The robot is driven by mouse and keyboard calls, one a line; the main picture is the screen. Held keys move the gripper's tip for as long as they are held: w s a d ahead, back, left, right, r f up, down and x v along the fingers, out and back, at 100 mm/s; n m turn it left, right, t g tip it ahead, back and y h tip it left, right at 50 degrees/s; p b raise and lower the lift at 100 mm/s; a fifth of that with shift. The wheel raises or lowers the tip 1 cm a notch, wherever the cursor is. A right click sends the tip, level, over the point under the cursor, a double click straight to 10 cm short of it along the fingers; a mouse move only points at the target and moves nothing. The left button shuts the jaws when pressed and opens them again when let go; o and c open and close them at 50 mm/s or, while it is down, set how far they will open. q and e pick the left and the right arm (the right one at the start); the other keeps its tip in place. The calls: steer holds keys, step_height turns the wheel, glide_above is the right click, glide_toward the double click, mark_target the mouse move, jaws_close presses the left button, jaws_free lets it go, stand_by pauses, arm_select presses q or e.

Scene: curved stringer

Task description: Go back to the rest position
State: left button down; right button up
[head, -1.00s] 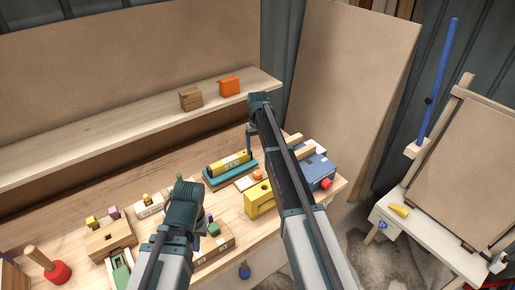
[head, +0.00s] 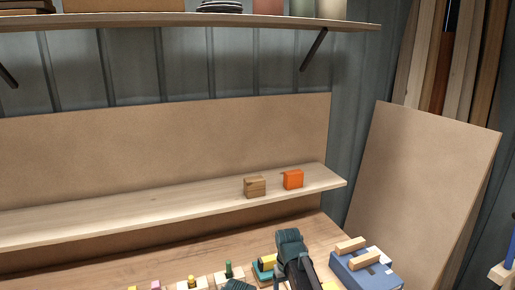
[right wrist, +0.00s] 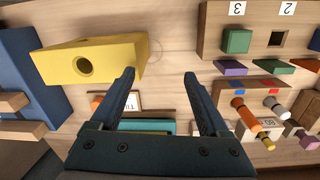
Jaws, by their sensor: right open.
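My right gripper (right wrist: 160,75) is open in the right wrist view, with nothing between its fingers. It hangs over the wooden workbench (right wrist: 170,40). A yellow block with a round hole (right wrist: 115,58) lies to the left of the fingers. A wooden board with number labels (right wrist: 212,40) lies to the right. In the head view my right arm comes up at the bottom, and its fingers are hidden. Only a small dark piece of my left arm shows at the bottom edge; my left gripper is not in view.
A blue box (head: 380,278) with wooden bars stands at the bench's right end. Small coloured pegs and blocks line the bench front. A brown block (head: 255,188) and an orange block (head: 292,180) sit on the low shelf (head: 130,215). A higher shelf (head: 200,20) runs above.

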steer(key=s+a+f+b, duration=0.1)
steer(key=s+a, duration=0.1)
steer(key=s, duration=0.7)
steer(key=s+a+f+n+b, duration=0.1)
steer(key=s+a, duration=0.1)
steer(key=s, duration=0.7)
steer(key=shift+a+f+n+h, duration=0.2)
steer(key=shift+f+n+h, duration=0.1)
steer(key=shift+f, duration=0.05)
stand_by(1.2)
